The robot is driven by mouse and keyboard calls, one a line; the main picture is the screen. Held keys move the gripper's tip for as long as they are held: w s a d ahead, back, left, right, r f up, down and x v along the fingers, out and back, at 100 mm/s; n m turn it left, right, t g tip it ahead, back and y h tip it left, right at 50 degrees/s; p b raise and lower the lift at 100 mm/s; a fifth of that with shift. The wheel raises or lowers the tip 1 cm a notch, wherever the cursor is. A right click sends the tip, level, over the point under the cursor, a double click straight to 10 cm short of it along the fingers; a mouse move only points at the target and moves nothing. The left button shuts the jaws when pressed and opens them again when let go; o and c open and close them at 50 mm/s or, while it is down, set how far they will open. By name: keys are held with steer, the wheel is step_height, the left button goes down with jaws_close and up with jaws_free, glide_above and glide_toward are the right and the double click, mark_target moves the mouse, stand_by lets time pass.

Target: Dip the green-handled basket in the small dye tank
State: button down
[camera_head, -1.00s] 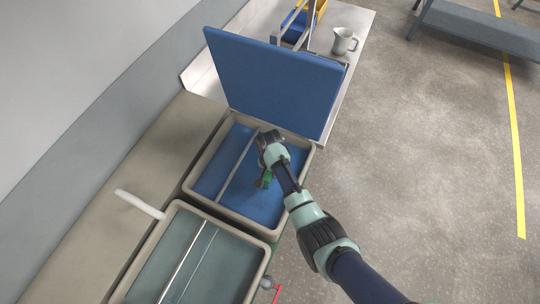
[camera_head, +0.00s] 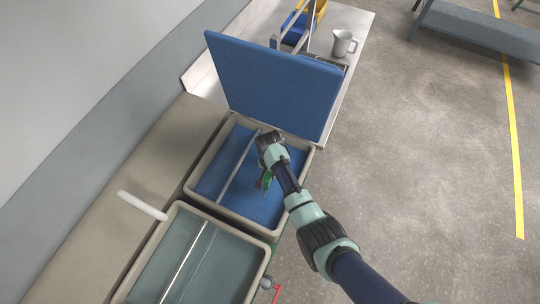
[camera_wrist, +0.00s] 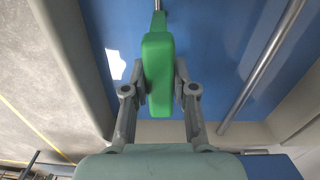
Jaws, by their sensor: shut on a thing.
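My gripper (camera_head: 264,184) is over the blue-filled tank (camera_head: 206,214), near its right side. In the wrist view my gripper (camera_wrist: 160,92) is shut on the green handle (camera_wrist: 157,65), with one finger on each side. A thin metal rod runs from the handle's far end. The green handle also shows as a small patch under my gripper in the head view (camera_head: 268,178). The basket itself is not visible; whether it is under the blue liquid (camera_head: 258,200) I cannot tell. A blue lid (camera_head: 275,85) stands raised at the tank's far edge.
A metal bar (camera_head: 239,168) crosses the blue tank left of my gripper. A second tank (camera_head: 262,262) with grey-green liquid and its own bar stands nearer. A white rod (camera_head: 142,205) lies at the left. A jug (camera_head: 343,43) and yellow and blue bins (camera_head: 295,27) are beyond the lid.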

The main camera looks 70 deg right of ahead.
steer(key=shift+f, duration=0.35)
step_height(320, 180, up, 34)
steer(key=p, duration=1.9)
steer(key=shift+f, duration=0.2)
